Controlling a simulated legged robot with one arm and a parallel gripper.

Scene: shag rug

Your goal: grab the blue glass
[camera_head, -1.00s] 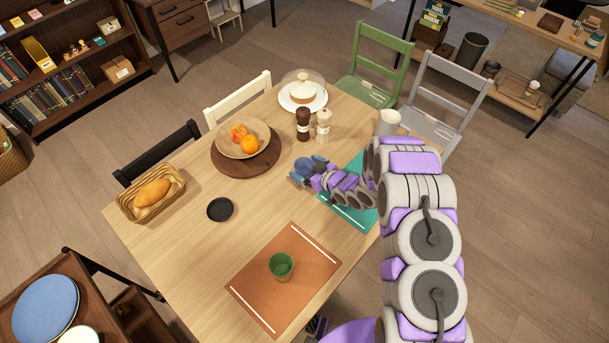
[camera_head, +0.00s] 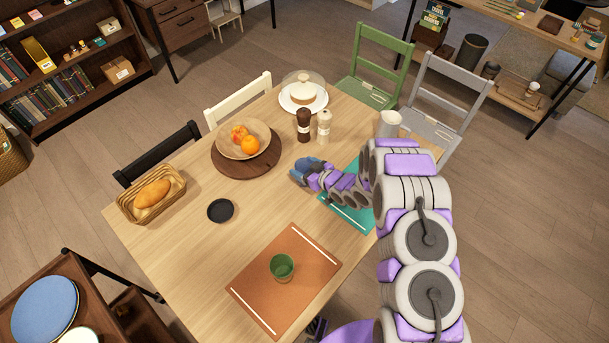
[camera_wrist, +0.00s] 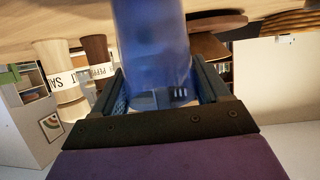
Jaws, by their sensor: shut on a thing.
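The blue glass (camera_wrist: 150,40) stands out large and translucent between the two fingers in the wrist view. My gripper (camera_wrist: 157,70) is shut on it, one finger against each side. The wrist picture is upside down, with the tabletop along its top. In the head view my gripper (camera_head: 303,172) is over the table, just left of the teal placemat (camera_head: 352,208). The glass is small there and hard to separate from the blue fingers. I cannot tell whether its base touches the table.
Pepper (camera_head: 303,125) and salt (camera_head: 324,126) mills stand just behind my gripper. A fruit bowl (camera_head: 231,147) on a round board is to the left. A green glass (camera_head: 282,267) stands on the orange placemat (camera_head: 310,255). A white pitcher (camera_head: 389,123) is near my arm.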

